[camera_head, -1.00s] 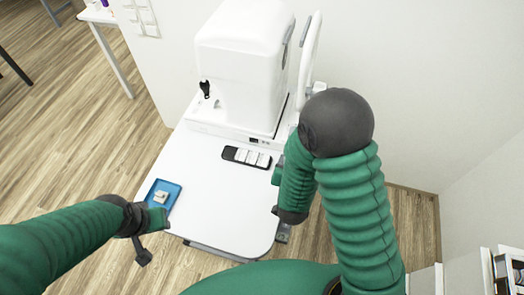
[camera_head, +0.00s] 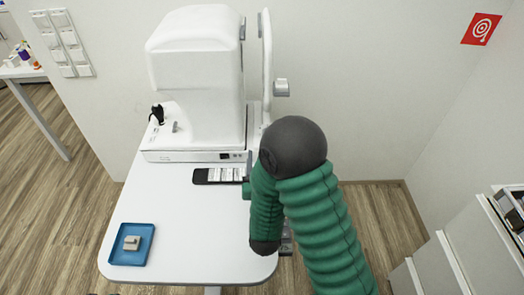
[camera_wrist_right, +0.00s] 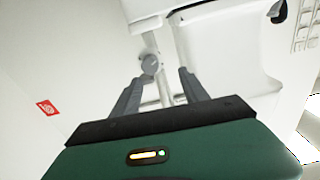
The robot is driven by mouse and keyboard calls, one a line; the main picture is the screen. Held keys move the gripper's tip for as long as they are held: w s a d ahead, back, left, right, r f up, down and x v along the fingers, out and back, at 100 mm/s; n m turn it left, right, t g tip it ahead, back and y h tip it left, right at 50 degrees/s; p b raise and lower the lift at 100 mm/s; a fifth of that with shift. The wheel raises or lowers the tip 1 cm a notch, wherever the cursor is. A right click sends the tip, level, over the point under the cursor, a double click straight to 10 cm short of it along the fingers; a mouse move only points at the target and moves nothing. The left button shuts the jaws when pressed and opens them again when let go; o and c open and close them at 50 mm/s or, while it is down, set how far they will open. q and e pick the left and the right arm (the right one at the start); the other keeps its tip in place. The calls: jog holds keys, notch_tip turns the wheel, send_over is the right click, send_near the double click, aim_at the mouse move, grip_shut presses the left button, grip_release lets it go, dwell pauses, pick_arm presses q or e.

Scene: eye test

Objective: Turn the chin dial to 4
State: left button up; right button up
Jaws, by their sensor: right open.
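A round grey knob (camera_wrist_right: 150,65), apparently the chin dial, sits on a white post in the right wrist view. A grey knob on the white headrest frame (camera_head: 265,60) also shows in the head view (camera_head: 281,88); I cannot read any number on it. My right gripper (camera_wrist_right: 161,80) is open, its two grey fingers apart with the white post showing between and beyond them. The knob appears just past the fingertips; I cannot tell if they touch. In the head view my right arm hides most of this gripper.
The white eye machine (camera_head: 195,65) stands on the white table (camera_head: 190,240). A black keypad (camera_head: 204,177) lies before it. A blue tray (camera_head: 120,256) with a small beige block (camera_head: 132,243) is at the left front. A red target sign (camera_head: 481,29) hangs on the wall.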

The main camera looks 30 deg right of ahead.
jog(key=b+x, duration=0.1)
jog(key=x, duration=0.2)
jog(key=d+b+x, duration=0.1)
jog(key=b+x, duration=0.1)
jog(key=s+f+b+x, duration=0.1)
jog(key=b+x, duration=0.1)
jog(key=x, duration=0.1)
jog(key=shift+w+d+r, duration=0.1)
jog(key=shift+w+d, duration=0.2)
jog(key=shift+d, duration=0.25)
jog(key=shift+w+a+r, duration=0.2)
jog(key=shift+w+a, duration=0.05)
jog(key=shift+a, duration=0.05)
jog(key=shift+d+f, duration=0.1)
jog(key=shift+d, duration=0.25)
jog(key=shift+d+f, duration=0.15)
jog(key=shift+d, duration=0.2)
jog(key=c, duration=0.5)
jog(key=shift+a, duration=0.3)
grip_shut()
pick_arm(q)
notch_tip(320, 180, down, 7)
jog(key=d, duration=0.1)
jog(key=shift+d, duration=0.4)
